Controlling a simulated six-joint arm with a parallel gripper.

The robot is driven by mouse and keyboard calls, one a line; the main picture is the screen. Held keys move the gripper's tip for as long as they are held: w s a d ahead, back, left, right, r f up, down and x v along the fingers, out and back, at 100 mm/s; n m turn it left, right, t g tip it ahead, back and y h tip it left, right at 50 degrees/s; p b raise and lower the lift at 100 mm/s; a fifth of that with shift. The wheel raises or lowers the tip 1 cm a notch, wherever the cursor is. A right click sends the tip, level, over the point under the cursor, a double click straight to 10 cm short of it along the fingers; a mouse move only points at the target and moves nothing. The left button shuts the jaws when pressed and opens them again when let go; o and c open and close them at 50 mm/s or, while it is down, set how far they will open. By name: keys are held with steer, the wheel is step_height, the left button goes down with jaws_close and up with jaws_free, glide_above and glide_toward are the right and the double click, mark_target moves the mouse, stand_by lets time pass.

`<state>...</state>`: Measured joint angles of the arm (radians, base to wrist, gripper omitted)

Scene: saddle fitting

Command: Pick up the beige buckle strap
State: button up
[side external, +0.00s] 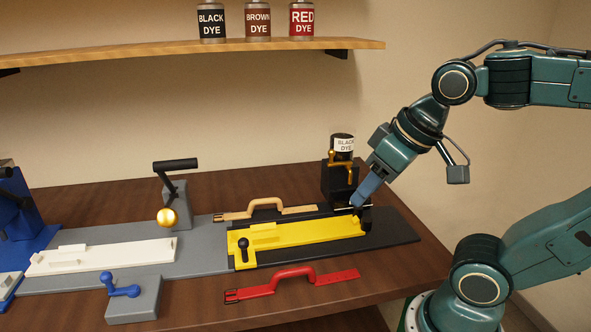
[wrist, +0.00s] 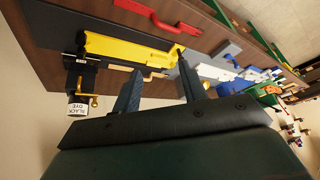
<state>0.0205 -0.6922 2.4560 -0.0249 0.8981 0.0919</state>
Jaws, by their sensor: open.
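The beige buckle strap (side external: 266,207) lies along the far side of the yellow fixture (side external: 300,234) in the side view, with its raised loop up and its buckle end at the left. The yellow fixture (wrist: 125,48) also shows there, beyond the fingers.
A red buckle strap (side external: 295,283) lies in front of the yellow fixture. A black stand with a black dye bottle (side external: 342,146) rises behind my gripper. A white block (side external: 100,257), a lever clamp with a gold knob (side external: 168,217) and a blue-handled clamp (side external: 127,291) stand left. A shelf (side external: 190,49) hangs above.

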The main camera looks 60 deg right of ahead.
steer(key=w+d+r+m+g, duration=0.1)
steer(key=w+r+m, duration=0.1)
steer(key=w+m, duration=0.6)
steer(key=m+g+y, duration=0.1)
steer(key=m+y, duration=0.2)
steer(key=m, duration=1.3)
glide_above(255, 201)
steer(key=s+d, duration=0.3)
step_height(255, 201, down, 14)
steer(key=shift+s+d+r, duration=0.15)
steer(key=shift+s, duration=0.05)
steer(key=x, duration=0.8)
steer(key=shift+s, duration=0.1)
steer(key=shift+f, duration=0.3)
